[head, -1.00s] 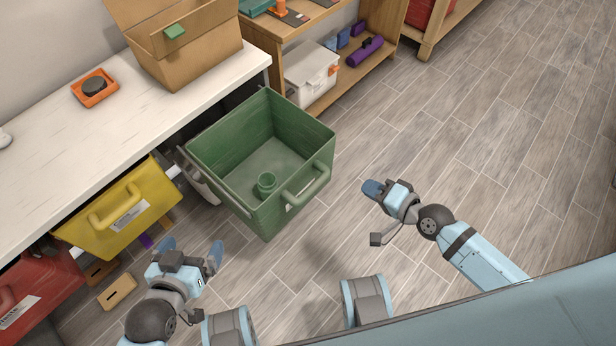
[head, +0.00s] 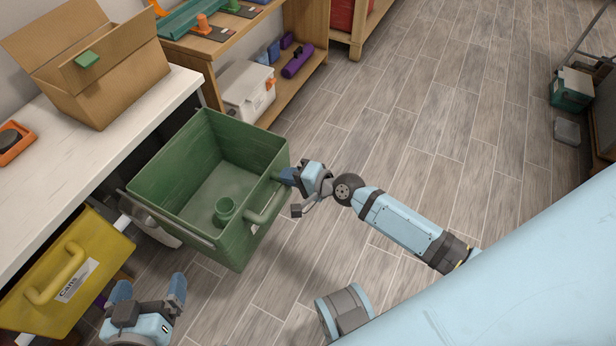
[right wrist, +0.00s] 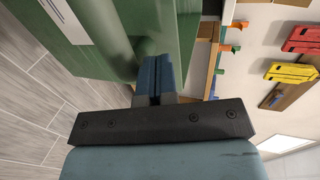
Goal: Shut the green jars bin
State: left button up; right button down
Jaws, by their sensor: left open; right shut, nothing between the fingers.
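The green bin (head: 190,215) is pulled out from under the white counter, with a green jar (head: 225,211) standing inside. Its handle (head: 266,204) is on the front face, toward my right arm. My left gripper (head: 150,290) is open and empty, below the bin, near the yellow bin.
A yellow bin (head: 75,290) labelled Cans sits left of the green bin. The white counter (head: 60,175) holds a cardboard box (head: 95,75) and an orange tray (head: 14,142). A wooden shelf with a white box (head: 246,88) stands behind.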

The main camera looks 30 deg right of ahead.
pick_arm(q)
jog(key=shift+w+d+r, duration=0.1)
jog(key=shift+d+r, duration=0.05)
jog(key=shift+r, duration=0.1)
pick_arm(e)
jog(key=shift+w+a, duration=0.45)
jog(key=shift+w, duration=0.15)
jog(key=shift+w+a, duration=0.4)
jog(key=shift+w, duration=0.2)
